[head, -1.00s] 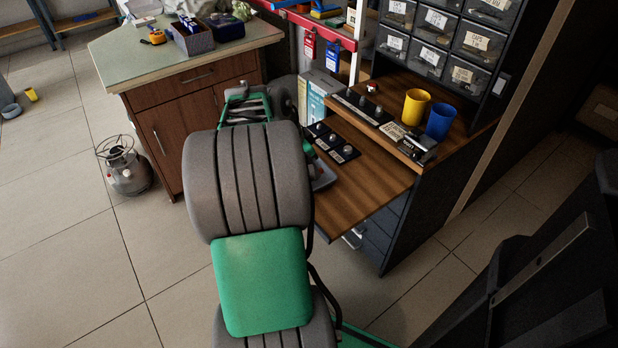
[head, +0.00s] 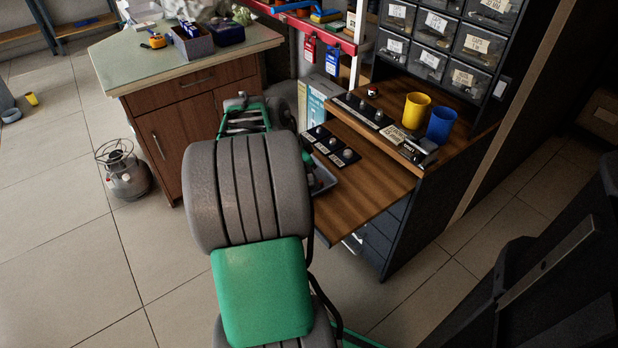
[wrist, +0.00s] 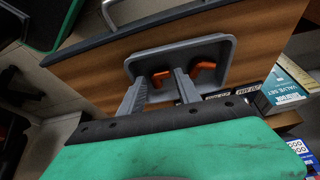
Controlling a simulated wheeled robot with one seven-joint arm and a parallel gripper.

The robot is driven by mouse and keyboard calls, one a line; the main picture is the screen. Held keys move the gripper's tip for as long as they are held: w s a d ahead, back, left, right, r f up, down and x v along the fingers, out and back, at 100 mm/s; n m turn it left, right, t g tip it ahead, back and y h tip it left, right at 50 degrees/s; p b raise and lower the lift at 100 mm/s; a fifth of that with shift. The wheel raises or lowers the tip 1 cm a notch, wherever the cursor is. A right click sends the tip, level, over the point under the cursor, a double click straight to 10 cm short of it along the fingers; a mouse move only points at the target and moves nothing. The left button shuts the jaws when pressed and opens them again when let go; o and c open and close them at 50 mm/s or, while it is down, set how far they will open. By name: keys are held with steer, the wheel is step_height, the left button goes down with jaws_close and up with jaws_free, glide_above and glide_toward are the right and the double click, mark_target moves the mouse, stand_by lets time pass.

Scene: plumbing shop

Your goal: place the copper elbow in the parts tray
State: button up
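The grey parts tray (wrist: 222,47) lies on the wooden shelf in the wrist view. In the head view only a side of the tray (head: 324,180) shows past my arm. Inside it, orange copper shows in two places: a copper piece (wrist: 160,77) between my fingertips and copper (wrist: 204,71) just right of the right finger. I cannot tell whether these are separate elbows. My gripper (wrist: 160,82) reaches into the tray with its two grey fingers apart, a gap showing around the copper between them. My arm hides the gripper in the head view.
Knobbed panels (head: 331,145) lie beside the tray on the pull-out wooden shelf (head: 375,185). A yellow cup (head: 415,108) and a blue cup (head: 440,124) stand on the level above, below labelled drawers. A teal box (wrist: 280,88) stands close to the tray.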

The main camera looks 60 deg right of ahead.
steer(key=p+v, duration=0.3)
steer(key=v, duration=0.8)
steer(key=w+a+n+t, duration=0.2)
steer(key=w+a+n, duration=0.7)
steer(key=a, duration=0.3)
steer(key=a+f+n+t+y, duration=0.1)
steer(key=a+f+n+y, duration=0.1)
steer(key=a+n, duration=0.5)
steer(key=a+f+n+t+y, duration=0.1)
steer(key=a+n, duration=0.7)
steer(key=a, duration=1.1)
steer(key=shift+f+y, duration=0.4)
steer(key=shift+f, duration=0.5)
steer(key=shift+s, duration=0.15)
